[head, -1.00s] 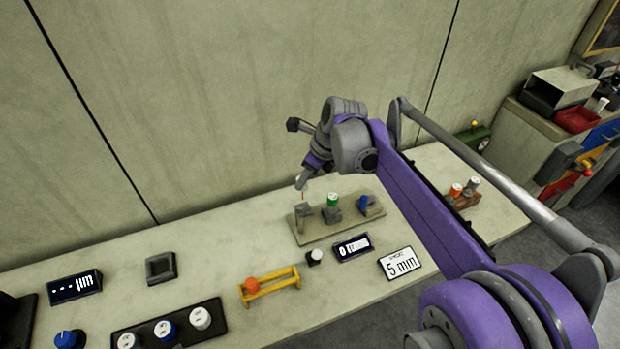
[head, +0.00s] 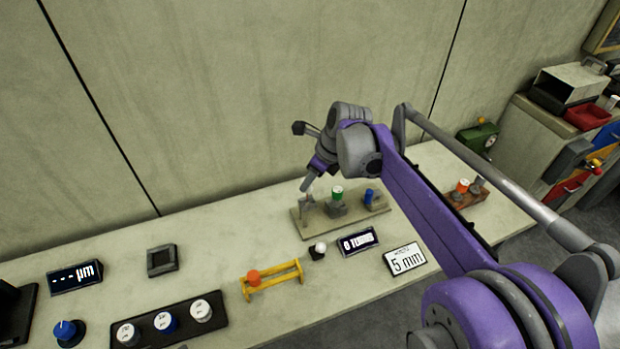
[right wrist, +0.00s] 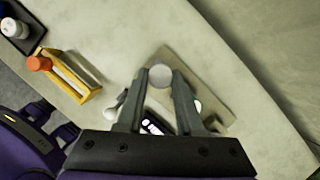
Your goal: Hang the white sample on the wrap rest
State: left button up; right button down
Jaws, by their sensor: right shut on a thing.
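My right gripper (head: 306,188) is at the left end of a beige board on the bench. In the right wrist view its fingers (right wrist: 160,82) are shut on a pale grey round thing (right wrist: 160,75). I cannot tell whether this is the white sample. The board (head: 322,228) carries a grey block (head: 306,205) under the gripper, a green white-topped spool (head: 337,192) and a blue piece (head: 370,196). A yellow rest (head: 273,282) with an orange piece (head: 254,276) stands nearer me. I cannot tell which is the wrap rest. My left gripper is out of view.
A small white-topped black piece (head: 319,250), a dark display (head: 358,241) and a "5 mm" sign (head: 405,260) lie before the board. A square grey frame (head: 162,261) stands left, with clear bench around it.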

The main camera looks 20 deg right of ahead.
aim_at(310, 190)
jog(key=shift+f, duration=0.1)
jog(key=shift+f+b, duration=1.55)
jog(key=shift+f, duration=0.9)
jog(key=shift+c, duration=2.4)
grip_release()
jog(key=shift+r, duration=0.1)
jog(key=v, duration=1)
jog(key=shift+s+r+p, duration=0.2)
jog(key=shift+r+p, duration=0.05)
jog(key=shift+p, duration=0.1)
